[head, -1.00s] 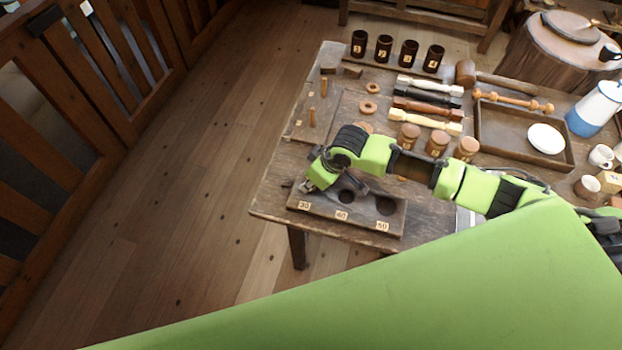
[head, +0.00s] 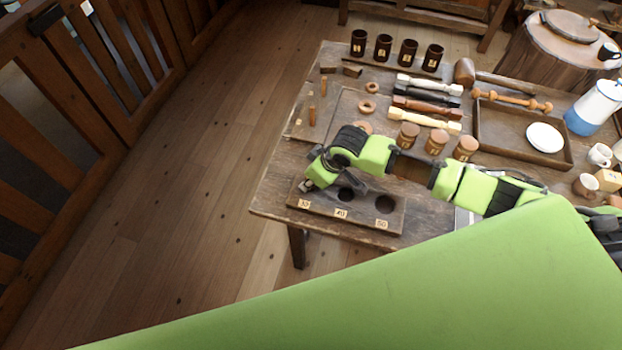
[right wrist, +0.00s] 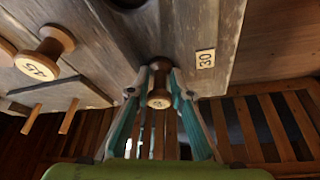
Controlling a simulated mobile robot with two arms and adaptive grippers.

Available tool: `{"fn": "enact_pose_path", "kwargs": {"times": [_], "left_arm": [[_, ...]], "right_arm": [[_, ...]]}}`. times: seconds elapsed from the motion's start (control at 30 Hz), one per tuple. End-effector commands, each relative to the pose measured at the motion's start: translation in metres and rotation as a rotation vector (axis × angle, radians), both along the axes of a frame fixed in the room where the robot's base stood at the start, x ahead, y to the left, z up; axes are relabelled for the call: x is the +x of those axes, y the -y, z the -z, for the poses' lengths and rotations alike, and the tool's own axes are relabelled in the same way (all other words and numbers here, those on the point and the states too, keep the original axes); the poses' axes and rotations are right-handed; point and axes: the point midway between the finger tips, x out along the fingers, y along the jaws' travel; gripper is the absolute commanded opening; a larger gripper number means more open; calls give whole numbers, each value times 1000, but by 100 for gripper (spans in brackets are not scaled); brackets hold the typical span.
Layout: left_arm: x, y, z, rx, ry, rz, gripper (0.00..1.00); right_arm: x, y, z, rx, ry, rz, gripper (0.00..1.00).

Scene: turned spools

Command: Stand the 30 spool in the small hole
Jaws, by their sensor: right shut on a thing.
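The hole board (head: 362,214) lies at the table's near edge, with labels 30, 40 and 50. The 40 hole (head: 346,194) and 50 hole (head: 385,204) show dark and empty. My right gripper (head: 308,184) is at the board's 30 end and hides the small hole. In the right wrist view my right gripper (right wrist: 160,82) is shut on a brown wooden spool (right wrist: 160,97), beside the 30 label (right wrist: 205,58). The spool's end mark is hard to read. I cannot tell whether its lower end is in the hole. My left gripper is not in view.
A spool marked 45 (right wrist: 38,66) stands off to the left in the right wrist view. A tray (head: 500,130) with a white plate is at the right.

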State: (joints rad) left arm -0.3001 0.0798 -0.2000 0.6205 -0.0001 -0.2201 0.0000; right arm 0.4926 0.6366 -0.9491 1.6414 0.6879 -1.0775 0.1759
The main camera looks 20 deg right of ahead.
Motion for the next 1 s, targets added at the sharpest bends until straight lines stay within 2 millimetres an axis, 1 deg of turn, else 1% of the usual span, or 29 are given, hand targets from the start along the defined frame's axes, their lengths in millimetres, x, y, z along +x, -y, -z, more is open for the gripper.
{"fn": "enact_pose_path", "kwargs": {"times": [0.03,0.1,0.13,0.2,0.73,0.87,1.0], "left_arm": [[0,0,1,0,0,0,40],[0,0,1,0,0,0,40],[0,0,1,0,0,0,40],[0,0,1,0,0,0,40],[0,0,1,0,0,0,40],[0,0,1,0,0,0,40],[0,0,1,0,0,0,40]], "right_arm": [[-6,1,8,-8,-15,-1,9],[-7,2,9,-8,-16,-1,9],[-7,2,9,-8,-18,-1,25],[-7,2,10,-9,-19,-1,39],[-8,4,10,-13,-22,0,39],[-8,4,10,-13,-22,0,67],[-7,2,8,-8,-18,-1,67]]}}
